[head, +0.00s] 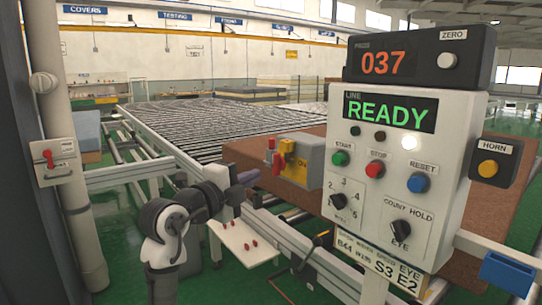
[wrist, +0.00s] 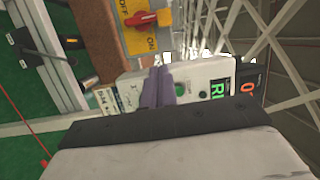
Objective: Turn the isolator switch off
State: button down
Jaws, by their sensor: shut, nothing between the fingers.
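The isolator switch (head: 285,155) is a red handle on a yellow plate, fixed to a grey box (head: 308,158) left of the control panel. In the wrist view the red handle (wrist: 140,19) sits at the top, with OFF and ON printed on the yellow plate. The handle lies crosswise in that picture; I cannot tell for sure which mark it points to. My gripper (head: 247,177) is left of and a little below the box, apart from the handle. In the wrist view its purple fingers (wrist: 158,86) are together and empty.
The control panel (head: 345,185) with READY display, buttons and knobs stands at right. A brown mattress-like block (head: 245,155) lies behind the switch box. A roller conveyor (head: 190,125) runs back. Another red-handled box (head: 52,162) is on the left post. A white tray (head: 240,240) is below my gripper.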

aim_at(273, 163)
jog(key=shift+m+g, duration=0.3)
jog(key=shift+m, duration=0.2)
jog(key=p+x, duration=0.1)
jog(key=x, duration=0.3)
jog(key=w+a+p+x, duration=0.1)
jog(key=p+x, duration=0.1)
jog(key=x, duration=0.1)
jog(key=a+p+x, duration=0.1)
jog(key=p+x, duration=0.1)
jog(key=x, duration=0.2)
jog(key=shift+w+d+f, duration=0.1)
jog(key=shift+w+d, duration=0.15)
jog(key=shift+w, duration=0.35)
jog(key=shift+w+a+f, duration=0.1)
jog(key=shift+w+a, duration=0.1)
jog(key=shift+w, duration=0.15)
